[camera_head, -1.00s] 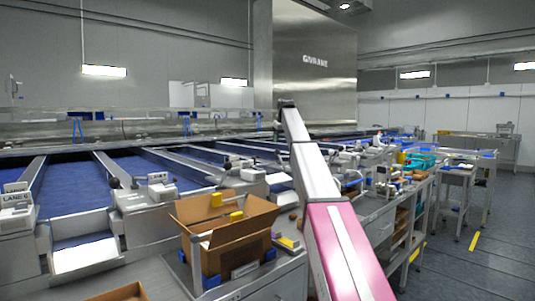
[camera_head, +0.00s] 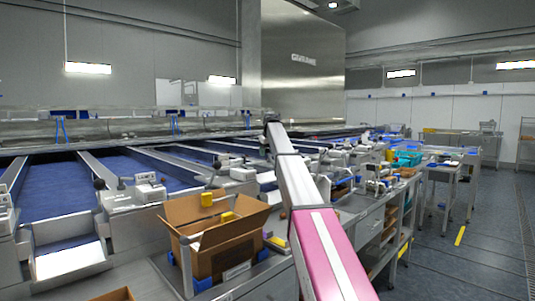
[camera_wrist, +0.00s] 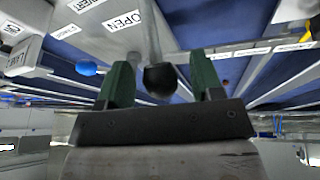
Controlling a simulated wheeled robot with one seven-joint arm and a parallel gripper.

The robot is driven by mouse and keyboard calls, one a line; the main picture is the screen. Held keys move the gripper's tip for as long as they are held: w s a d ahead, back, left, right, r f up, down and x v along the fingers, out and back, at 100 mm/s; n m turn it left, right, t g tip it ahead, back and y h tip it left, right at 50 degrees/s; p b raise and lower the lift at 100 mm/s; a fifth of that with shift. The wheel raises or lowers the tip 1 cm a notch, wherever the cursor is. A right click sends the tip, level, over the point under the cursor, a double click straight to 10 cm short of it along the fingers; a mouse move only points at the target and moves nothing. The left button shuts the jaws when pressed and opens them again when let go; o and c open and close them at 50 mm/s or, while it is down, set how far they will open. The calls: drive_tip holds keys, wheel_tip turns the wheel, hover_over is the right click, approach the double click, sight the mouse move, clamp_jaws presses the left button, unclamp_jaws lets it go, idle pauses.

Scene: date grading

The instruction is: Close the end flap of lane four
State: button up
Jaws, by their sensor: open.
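In the wrist view, my gripper (camera_wrist: 160,72) is open, with its two green fingers spread apart. A lever with a round black knob (camera_wrist: 160,80) hangs between the fingers; a gap shows on each side of it. An "OPEN" label (camera_wrist: 123,21) is on the metal beside the lever. A "LANE" label (camera_wrist: 19,57) is at the left, its number unreadable. In the head view, my arm reaches over the lane ends, and its far end is too small to show the fingers. I cannot tell which lane is four or how its flap stands.
Several blue-belted lanes (camera_head: 58,188) run across the left and middle. An open cardboard box (camera_head: 222,250) with yellow items stands in front of them.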

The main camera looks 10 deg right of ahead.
drive_tip(key=shift+w+f, duration=0.1)
drive_tip(key=shift+f, duration=0.2)
drive_tip(key=shift+c, duration=0.2)
clamp_jaws()
drive_tip(key=shift+r, duration=0.1)
